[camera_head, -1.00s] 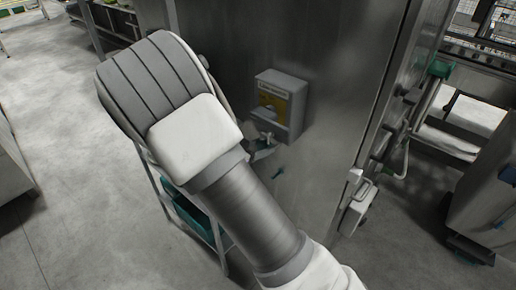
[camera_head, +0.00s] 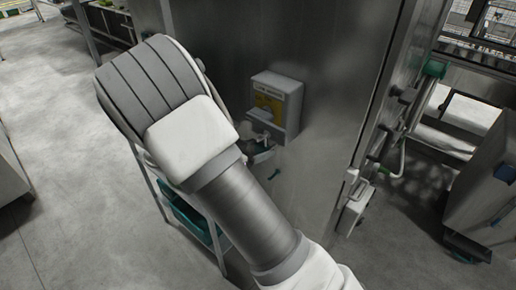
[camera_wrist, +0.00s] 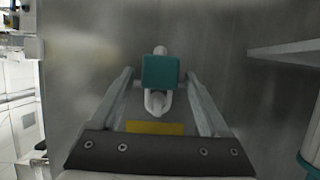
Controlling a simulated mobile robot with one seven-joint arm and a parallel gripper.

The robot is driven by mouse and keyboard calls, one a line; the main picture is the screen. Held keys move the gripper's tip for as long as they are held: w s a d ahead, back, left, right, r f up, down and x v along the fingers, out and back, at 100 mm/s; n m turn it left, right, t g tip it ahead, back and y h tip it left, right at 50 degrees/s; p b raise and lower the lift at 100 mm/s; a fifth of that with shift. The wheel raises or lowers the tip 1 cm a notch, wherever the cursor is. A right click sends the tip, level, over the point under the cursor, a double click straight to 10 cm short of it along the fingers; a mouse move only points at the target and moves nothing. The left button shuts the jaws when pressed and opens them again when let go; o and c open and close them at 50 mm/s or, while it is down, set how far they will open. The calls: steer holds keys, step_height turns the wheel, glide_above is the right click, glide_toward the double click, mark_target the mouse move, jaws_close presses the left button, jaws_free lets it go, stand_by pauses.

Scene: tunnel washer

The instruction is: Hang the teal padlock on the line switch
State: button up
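The line switch (camera_head: 275,104) is a grey box with a yellow plate on the steel wall, in the middle of the head view. In the wrist view its yellow plate (camera_wrist: 155,128) shows low in the picture. The teal padlock (camera_wrist: 160,73) is in front of the switch, its pale shackle at the grey switch lever. Whether the shackle passes through the lever is hard to tell. My gripper (camera_wrist: 159,78) is open, one finger on each side of the padlock, with a narrow gap at both sides. In the head view my gripper (camera_head: 262,152) is small, just below the switch, partly hidden by my arm.
The steel wall (camera_head: 325,110) around the switch is flat and mostly bare. A frame with green-ended pipes (camera_head: 434,69) stands to the right. A rack with a teal bin (camera_head: 190,214) is below my arm. Open floor (camera_head: 75,130) lies to the left.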

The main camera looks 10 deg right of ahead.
steer(key=shift+o, duration=0.3)
steer(key=shift+s+a, duration=0.15)
steer(key=shift+a, duration=0.1)
steer(key=v, duration=1.6)
steer(key=shift+s+a+r+b, duration=0.2)
steer(key=shift+a+r+b, duration=0.05)
steer(key=shift+r+b, duration=0.15)
